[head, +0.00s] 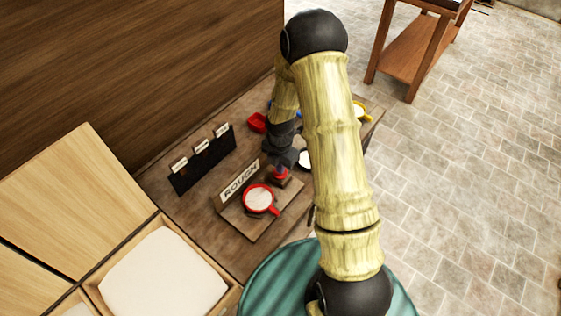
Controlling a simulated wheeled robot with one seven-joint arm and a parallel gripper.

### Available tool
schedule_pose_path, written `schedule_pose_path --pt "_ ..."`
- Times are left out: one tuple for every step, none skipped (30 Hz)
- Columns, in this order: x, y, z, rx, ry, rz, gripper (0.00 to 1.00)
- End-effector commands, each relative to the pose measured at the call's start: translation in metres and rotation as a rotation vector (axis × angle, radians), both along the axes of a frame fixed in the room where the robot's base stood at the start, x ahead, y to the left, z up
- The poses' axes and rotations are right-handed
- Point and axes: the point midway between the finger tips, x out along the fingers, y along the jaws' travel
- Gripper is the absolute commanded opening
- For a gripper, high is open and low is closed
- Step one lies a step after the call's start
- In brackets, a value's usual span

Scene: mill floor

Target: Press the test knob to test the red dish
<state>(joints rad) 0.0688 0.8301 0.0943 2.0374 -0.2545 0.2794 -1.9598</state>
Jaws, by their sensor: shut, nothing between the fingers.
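The red dish (247,205), a small round dish with a handle and pale contents, rests on a wooden board (250,228) in front of the sign reading ROUGH (240,180). A small red knob (281,173), which looks like the test knob, stands on a base just behind and right of the dish. My gripper (283,164) is shut and empty, pointing down right over the knob. I cannot tell whether it touches the knob.
A dark rack with several labels (203,160) stands left on the bench. A red block-like thing (257,122) is behind. A yellow dish (361,110) shows right of my arm. An open wooden bin with white contents (165,280) is at lower left.

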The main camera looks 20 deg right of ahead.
Motion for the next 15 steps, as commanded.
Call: schedule_pose_path --pt "-0.005 0.0 -0.006 0.0 0.014 0.0 0.0" --pt "-0.005 0.0 -0.006 -0.001 0.014 0.0 0.0" --pt "-0.005 0.0 -0.006 -0.001 0.014 0.0 0.0" --pt "-0.005 0.0 -0.006 0.0 0.015 0.0 0.0" --pt "-0.005 0.0 -0.006 0.0 0.015 0.0 0.0" --pt "-0.005 0.0 -0.006 0.0 0.016 0.0 0.0" --pt "-0.005 0.0 -0.005 0.0 0.016 0.0 0.0" --pt "-0.005 0.0 -0.004 0.0 0.016 0.0 0.0" --pt "-0.005 0.0 -0.003 0.0 0.016 0.0 0.0" --pt "-0.005 0.0 -0.001 0.0 0.016 0.0 0.0" --pt "-0.006 0.0 0.001 0.0 0.015 0.0 0.0" --pt "-0.006 0.0 0.005 0.0 0.015 0.0 0.0" --pt "-0.005 0.0 0.008 -0.001 0.014 0.0 0.0" --pt "-0.005 0.001 0.011 0.0 0.014 0.0 0.0" --pt "-0.005 0.001 0.017 0.0 0.011 0.0 0.0"
